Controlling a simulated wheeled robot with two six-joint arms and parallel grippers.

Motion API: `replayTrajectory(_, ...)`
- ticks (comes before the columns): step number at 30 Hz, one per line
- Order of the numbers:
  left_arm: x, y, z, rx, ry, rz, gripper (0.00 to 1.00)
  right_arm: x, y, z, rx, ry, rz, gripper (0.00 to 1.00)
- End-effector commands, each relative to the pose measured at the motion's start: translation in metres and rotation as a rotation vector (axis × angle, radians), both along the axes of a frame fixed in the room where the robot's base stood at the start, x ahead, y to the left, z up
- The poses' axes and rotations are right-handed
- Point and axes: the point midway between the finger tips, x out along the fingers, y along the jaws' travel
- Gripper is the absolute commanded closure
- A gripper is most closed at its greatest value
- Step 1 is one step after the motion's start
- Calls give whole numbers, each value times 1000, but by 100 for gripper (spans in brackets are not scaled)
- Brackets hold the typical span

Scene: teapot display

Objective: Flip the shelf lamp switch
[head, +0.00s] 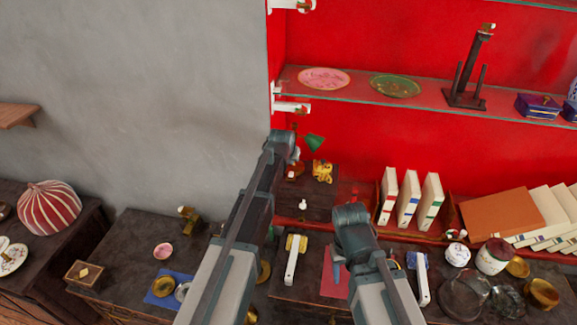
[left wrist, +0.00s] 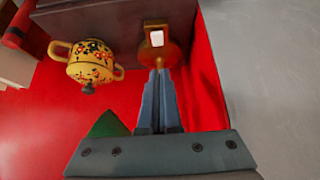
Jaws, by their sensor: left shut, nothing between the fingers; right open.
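The lamp switch (left wrist: 156,38) is a white rocker on a rounded brass plate, seen at the top middle of the left wrist view. In the head view it appears small beside my left gripper (head: 292,158), on the dark box at the shelf's left end. My left gripper (left wrist: 160,75) is shut and empty, its fingertips pointing at the plate and very near its edge; I cannot tell if they touch. The green lamp shade (head: 314,142) is just right of this gripper. My right gripper (head: 339,275) is open and empty, low over the front table.
A yellow patterned teapot (left wrist: 90,62) stands close to the switch, also seen in the head view (head: 322,172). White books (head: 409,198) stand to the right. A glass shelf (head: 430,100) with plates hangs above.

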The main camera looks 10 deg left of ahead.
Motion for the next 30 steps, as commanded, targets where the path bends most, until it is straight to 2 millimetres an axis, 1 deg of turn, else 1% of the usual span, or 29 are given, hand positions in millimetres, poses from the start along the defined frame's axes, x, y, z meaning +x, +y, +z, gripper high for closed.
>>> replayTrajectory(1, 8, 0, -15, 0, 0, 0, 100, 0, 0, -15, -1, 0, 2, 50)
replayTrajectory(2, 11, 0, -19, 0, 0, 0, 100, 0, 0, -19, -1, 0, 3, 50)
replayTrajectory(6, 5, 0, -38, 0, 0, 0, 100, 0, 0, -38, -2, 0, 7, 50)
replayTrajectory(9, 3, 0, -47, 0, 0, 0, 100, 0, 0, -47, -2, 0, 10, 50)
replayTrajectory(13, 2, 0, -52, 0, 0, 0, 100, 0, 0, -52, -2, 1, 12, 50)
replayTrajectory(24, 1, 0, -52, 0, -3, 0, 100, 0, 0, -52, -2, 1, 12, 50)
replayTrajectory(26, 0, 0, -56, 0, -17, 0, 100, 0, 0, -58, -2, 1, 12, 50)
replayTrajectory(30, -6, 0, -68, 0, -92, 0, 100, 0, 0, -80, -3, 0, 13, 50)
